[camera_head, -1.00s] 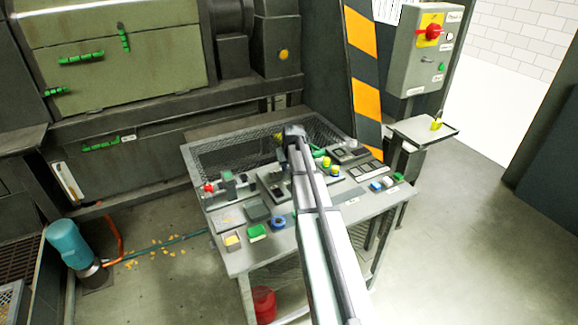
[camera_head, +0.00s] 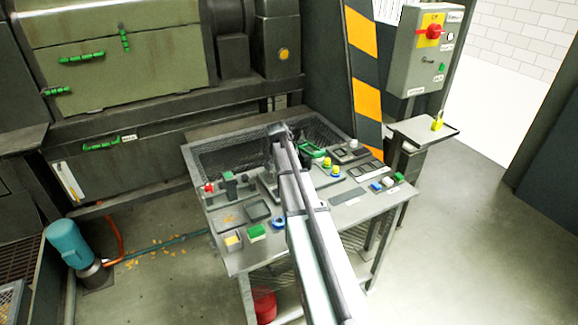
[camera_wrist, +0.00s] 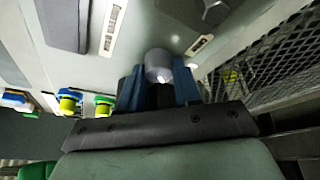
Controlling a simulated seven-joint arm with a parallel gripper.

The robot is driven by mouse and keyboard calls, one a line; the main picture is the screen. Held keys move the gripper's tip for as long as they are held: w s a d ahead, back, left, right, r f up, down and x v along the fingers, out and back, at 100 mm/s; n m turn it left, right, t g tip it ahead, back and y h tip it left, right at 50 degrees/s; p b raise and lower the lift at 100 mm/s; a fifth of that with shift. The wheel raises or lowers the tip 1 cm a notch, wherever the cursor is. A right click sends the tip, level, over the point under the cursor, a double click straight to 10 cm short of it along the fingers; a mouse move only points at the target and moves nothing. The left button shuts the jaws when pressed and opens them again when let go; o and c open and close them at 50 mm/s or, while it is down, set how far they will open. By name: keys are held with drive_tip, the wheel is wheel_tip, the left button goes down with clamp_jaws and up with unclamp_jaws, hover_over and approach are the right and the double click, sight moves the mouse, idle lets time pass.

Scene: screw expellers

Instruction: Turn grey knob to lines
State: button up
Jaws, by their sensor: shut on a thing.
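In the wrist view, a round light grey knob (camera_wrist: 158,66) stands up from the grey panel (camera_wrist: 140,30). My gripper (camera_wrist: 160,92) has its two blue fingers on either side of this knob and is shut on it. The lower part of the knob is hidden between the fingers. A small pale label with dark marks (camera_wrist: 199,45) lies on the panel to the right of the knob; its marks are too small to read. In the head view my arm covers the knob, and the fingertips cannot be made out there.
A second, dark grey knob (camera_wrist: 214,10) sits farther up the panel. Yellow knobs with blue (camera_wrist: 69,101) and green (camera_wrist: 104,105) bases stand left of my gripper. Wire mesh (camera_wrist: 275,60) is at the right. In the head view, the table (camera_head: 350,212) carries several other controls and small trays.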

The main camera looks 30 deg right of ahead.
drive_tip(key=shift+w+m+g, duration=0.1)
drive_tip(key=shift+m+g, duration=0.6)
drive_tip(key=shift+m, duration=1.2)
drive_tip(key=shift+h, duration=0.3)
drive_tip(key=o, duration=1)
drive_tip(key=shift+o, duration=0.2)
drive_tip(key=v, duration=1.4)
drive_tip(key=shift+d, duration=0.15)
